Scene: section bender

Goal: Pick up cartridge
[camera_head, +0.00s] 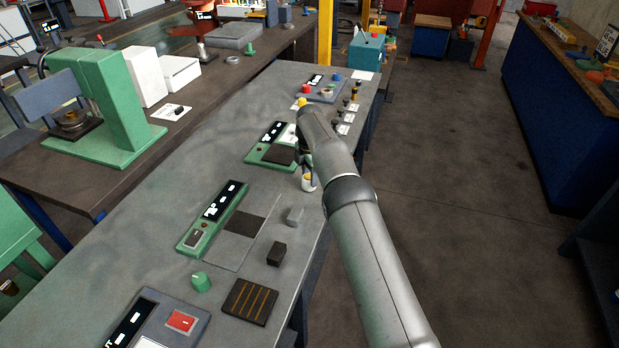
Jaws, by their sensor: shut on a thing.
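My arm reaches out over the grey workbench from the lower right. My gripper (308,170) is at its far end, mostly hidden behind the wrist, beside a green device with a dark plate (278,155). The gripper is shut on a small white and yellow cylindrical piece, which I take to be the cartridge (309,183). The piece is upright near the bench's right edge. I cannot tell whether its base touches the bench.
A green display unit (213,214), a dark block (277,253), a grey block (295,215), a green knob (201,282) and a slotted dark block (250,302) sit on the near bench. Small dark items and labels stand at the far end. Open floor lies right.

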